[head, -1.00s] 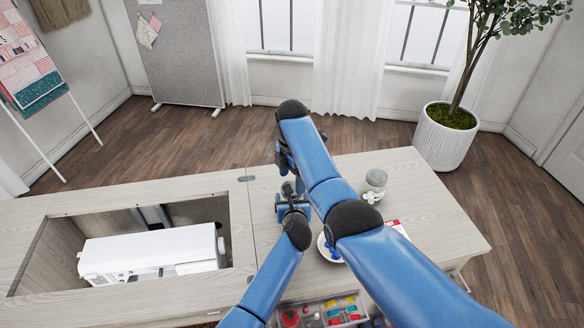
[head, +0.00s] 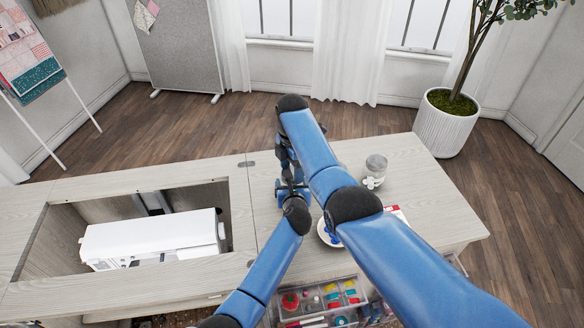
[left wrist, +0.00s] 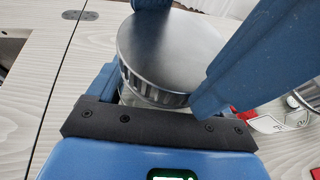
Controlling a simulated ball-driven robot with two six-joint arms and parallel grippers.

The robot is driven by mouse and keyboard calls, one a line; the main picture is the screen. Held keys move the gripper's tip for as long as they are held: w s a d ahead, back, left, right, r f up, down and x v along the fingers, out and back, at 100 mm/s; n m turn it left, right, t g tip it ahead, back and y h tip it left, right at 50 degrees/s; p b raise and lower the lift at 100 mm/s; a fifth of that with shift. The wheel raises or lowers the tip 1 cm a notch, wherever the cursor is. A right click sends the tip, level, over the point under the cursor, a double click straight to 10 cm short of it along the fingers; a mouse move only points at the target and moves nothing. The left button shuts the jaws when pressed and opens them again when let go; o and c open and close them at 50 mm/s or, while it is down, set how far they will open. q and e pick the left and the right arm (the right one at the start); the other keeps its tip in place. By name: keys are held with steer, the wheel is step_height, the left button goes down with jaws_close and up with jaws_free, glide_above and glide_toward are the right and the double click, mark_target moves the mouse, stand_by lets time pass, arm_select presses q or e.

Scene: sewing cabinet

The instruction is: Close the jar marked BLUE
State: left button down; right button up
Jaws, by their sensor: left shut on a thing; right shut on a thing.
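A jar with a round silver metal lid (left wrist: 170,50) is between the fingers of my left gripper (left wrist: 165,95) in the left wrist view. Its clear glass (left wrist: 140,95) shows a little below the ribbed lid edge. The lid looks level on the jar; whether it is fully seated I cannot tell. A blue part at the top edge of that view, probably my right gripper, is at the lid's far side. In the head view my left gripper (head: 292,189) is low over the table, with my right gripper (head: 285,156) just above and behind it. My arms hide the jar there, and no label shows.
Another jar (head: 375,168) with a grey lid stands farther right on the table (head: 440,205). A saucer with blue pieces (head: 330,238) and a red-and-white card (head: 398,213) are partly behind my right arm. A white sewing machine (head: 150,238) is at left; an open drawer (head: 320,300) is in front.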

steer(key=m, duration=0.3)
steer(key=o, duration=1.2)
steer(key=shift+c, duration=0.2)
steer(key=shift+r, duration=2.3)
steer(key=shift+c, duration=0.2)
